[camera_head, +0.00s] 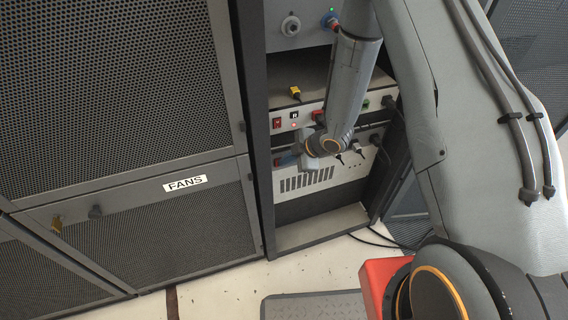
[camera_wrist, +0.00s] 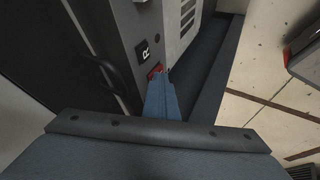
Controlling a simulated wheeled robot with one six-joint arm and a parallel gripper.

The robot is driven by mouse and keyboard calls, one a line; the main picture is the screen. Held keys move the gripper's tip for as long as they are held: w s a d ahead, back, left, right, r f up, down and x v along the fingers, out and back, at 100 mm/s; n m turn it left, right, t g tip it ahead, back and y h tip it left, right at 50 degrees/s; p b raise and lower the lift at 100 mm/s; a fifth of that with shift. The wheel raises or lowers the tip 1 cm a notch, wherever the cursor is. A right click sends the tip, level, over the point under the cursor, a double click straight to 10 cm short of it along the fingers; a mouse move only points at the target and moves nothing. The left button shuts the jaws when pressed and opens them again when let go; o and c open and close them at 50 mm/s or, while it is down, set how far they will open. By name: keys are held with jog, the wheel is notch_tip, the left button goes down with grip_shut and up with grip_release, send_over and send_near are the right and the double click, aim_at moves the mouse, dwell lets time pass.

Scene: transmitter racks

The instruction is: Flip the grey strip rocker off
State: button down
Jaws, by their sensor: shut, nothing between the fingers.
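The grey strip (camera_wrist: 128,28) runs along the rack front in the wrist view, with a black label reading R (camera_wrist: 143,50). Its red rocker (camera_wrist: 155,70) sits just below the label, partly covered by my fingertips. My gripper (camera_wrist: 160,80) is shut and empty, its blue fingers ending at the rocker. I cannot tell whether they touch it or which way it is tipped. In the head view my gripper (camera_head: 287,159) is at the left end of the lower strip, below the upper strip, and my wrist hides much of that area.
The upper strip (camera_head: 305,115) has its own red rocker (camera_head: 277,123), a lit red lamp and several plugs. A yellow connector (camera_head: 295,92) lies above it. A vented panel (camera_head: 307,181) is below. A mesh door marked FANS (camera_head: 185,184) stands left. Cables hang at right.

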jog(key=shift+r, duration=0.15)
jog(key=shift+r+p, duration=0.65)
jog(key=shift+r, duration=0.05)
jog(key=shift+s, duration=0.1)
jog(key=s+v, duration=0.1)
jog(key=v, duration=1.1)
jog(key=shift+a+p, duration=0.25)
jog(key=shift+p, duration=0.15)
